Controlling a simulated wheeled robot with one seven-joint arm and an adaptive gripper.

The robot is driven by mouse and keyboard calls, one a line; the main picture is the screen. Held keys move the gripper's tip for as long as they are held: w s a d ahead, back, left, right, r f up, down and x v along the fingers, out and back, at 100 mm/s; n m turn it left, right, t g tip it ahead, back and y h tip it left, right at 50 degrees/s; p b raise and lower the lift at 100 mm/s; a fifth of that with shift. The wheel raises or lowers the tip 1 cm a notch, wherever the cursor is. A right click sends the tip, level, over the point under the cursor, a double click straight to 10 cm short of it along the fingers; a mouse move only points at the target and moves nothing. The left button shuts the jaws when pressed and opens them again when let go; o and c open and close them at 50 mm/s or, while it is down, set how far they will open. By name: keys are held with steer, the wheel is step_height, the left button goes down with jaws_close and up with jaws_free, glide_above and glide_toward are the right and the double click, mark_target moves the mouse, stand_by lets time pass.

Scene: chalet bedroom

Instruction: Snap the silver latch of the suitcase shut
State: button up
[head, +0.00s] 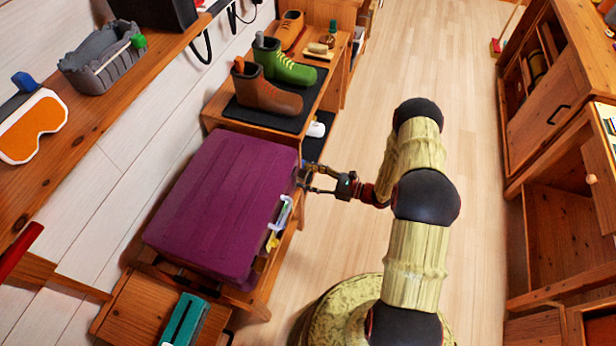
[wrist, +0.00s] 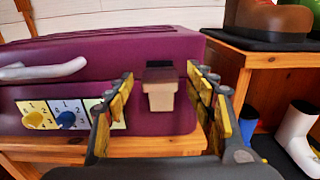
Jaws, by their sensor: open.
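The purple suitcase (head: 222,195) lies flat with its lid down on a wooden bench at left centre. In the wrist view its front face (wrist: 165,121) fills the middle and left. A small latch (wrist: 160,95) hangs there, a dark mount above a pale beige-grey plate; whether it is fastened I cannot tell. My gripper (wrist: 160,76) is open and empty, one finger to each side of the latch in the picture. In the head view my gripper (head: 305,178) is at the suitcase's far right corner, and the latch is hidden or too small there. Contact is unclear.
A pale handle (wrist: 42,70) and two numbered dials, yellow (wrist: 34,120) and blue (wrist: 66,119), are left of the latch. A shelf with shoes (head: 262,95) stands beyond the suitcase. White and blue boots are low right in the wrist view. Open floor (head: 350,150) lies right.

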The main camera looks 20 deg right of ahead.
steer(key=shift+c, duration=0.6)
jaws_close()
